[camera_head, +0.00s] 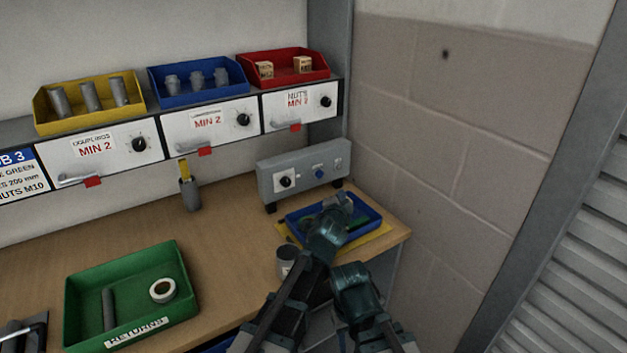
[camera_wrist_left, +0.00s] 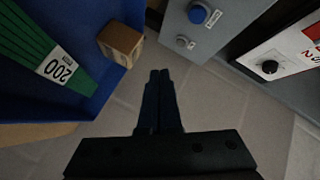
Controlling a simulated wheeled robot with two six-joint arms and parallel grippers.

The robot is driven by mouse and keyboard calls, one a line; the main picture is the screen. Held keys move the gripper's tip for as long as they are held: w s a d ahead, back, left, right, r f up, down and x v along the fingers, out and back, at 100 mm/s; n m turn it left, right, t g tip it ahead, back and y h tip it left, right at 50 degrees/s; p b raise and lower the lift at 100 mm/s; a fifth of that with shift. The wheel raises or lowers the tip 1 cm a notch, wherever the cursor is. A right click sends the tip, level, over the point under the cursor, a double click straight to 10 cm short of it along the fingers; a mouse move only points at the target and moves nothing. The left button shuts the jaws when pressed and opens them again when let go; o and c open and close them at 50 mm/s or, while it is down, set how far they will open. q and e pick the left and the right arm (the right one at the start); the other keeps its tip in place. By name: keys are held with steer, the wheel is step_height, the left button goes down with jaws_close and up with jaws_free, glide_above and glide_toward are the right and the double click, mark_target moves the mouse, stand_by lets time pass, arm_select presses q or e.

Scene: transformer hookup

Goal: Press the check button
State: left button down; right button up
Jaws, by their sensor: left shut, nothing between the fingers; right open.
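The grey control box (camera_head: 303,178) stands at the back right of the bench, with a black dial and a blue button (camera_head: 319,173) on its front. The box (camera_wrist_left: 225,32) and blue button (camera_wrist_left: 198,14) also show at the top of the left wrist view, with a small grey round part below the button. My left gripper (camera_head: 338,203) is shut and empty, over the blue tray in front of the box. Its closed fingertips (camera_wrist_left: 159,75) are apart from the button in the left wrist view. My right gripper (camera_head: 350,274) is lower and nearer; its fingers are hard to make out.
The blue tray (camera_head: 374,222) holds green strips (camera_wrist_left: 45,50) marked 200 and a wooden block (camera_wrist_left: 121,43). A grey cup (camera_head: 287,262) stands beside my left arm. A green returns tray (camera_head: 75,293) lies at the left. A block wall (camera_head: 440,160) bounds the right.

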arm_select(q)
steer(key=w+a, duration=0.5)
steer(key=w, duration=0.2)
stand_by(0.6)
steer(key=shift+w+a, duration=0.15)
stand_by(1.8)
steer(key=shift+w+a, duration=0.15)
steer(key=shift+w, duration=0.1)
steer(key=shift+w+a, duration=0.25)
steer(key=shift+w, duration=0.1)
stand_by(0.8)
stand_by(0.3)
steer(key=shift+s+d, duration=0.45)
steer(key=shift+s, duration=0.25)
steer(key=shift+s+d, duration=0.75)
steer(key=shift+s, duration=0.3)
steer(key=shift+s+d, duration=0.75)
steer(key=shift+s, duration=0.25)
